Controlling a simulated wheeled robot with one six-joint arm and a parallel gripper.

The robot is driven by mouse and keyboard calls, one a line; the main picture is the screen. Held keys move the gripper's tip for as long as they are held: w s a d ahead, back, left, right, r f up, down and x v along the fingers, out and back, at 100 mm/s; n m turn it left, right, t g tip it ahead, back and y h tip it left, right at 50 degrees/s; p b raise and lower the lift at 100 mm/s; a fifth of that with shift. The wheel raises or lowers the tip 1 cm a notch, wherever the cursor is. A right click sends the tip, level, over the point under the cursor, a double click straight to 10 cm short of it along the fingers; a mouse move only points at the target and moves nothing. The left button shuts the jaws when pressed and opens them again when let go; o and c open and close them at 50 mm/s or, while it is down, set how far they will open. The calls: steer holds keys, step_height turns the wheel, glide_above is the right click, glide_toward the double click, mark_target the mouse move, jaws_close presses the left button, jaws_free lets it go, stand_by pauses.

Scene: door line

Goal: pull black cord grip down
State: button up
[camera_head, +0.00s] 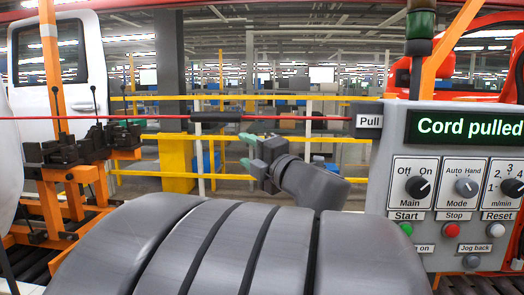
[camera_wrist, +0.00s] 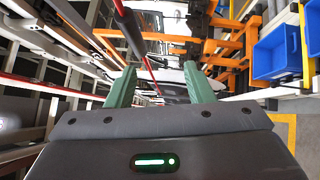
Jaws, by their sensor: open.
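The black cord grip (camera_head: 215,117) is a dark sleeve on a thin red cord (camera_head: 90,118) that runs level across the head view to a box marked "Pull" (camera_head: 369,121). My gripper (camera_head: 246,151) is open, its green fingers pointing left, and shows a little below and right of the grip. In the wrist view the black grip (camera_wrist: 130,30) shows beyond my green fingers (camera_wrist: 161,88), toward the upper left. Nothing is between the fingers. How far apart in depth grip and fingers are, I cannot tell.
A grey control panel (camera_head: 398,145) at the right has knobs, buttons and a display reading "Cord pulled" (camera_head: 470,128). An orange fixture (camera_head: 75,185) and white car door (camera_head: 60,75) stand left. Yellow rails (camera_head: 150,98) run behind. Blue bins (camera_wrist: 277,50) show in the wrist view.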

mark_target(216, 117)
steer(key=shift+s+d, duration=0.1)
steer(key=shift+s, duration=0.05)
steer(key=p+x, duration=0.1)
steer(key=x, duration=0.8)
stand_by(0.4)
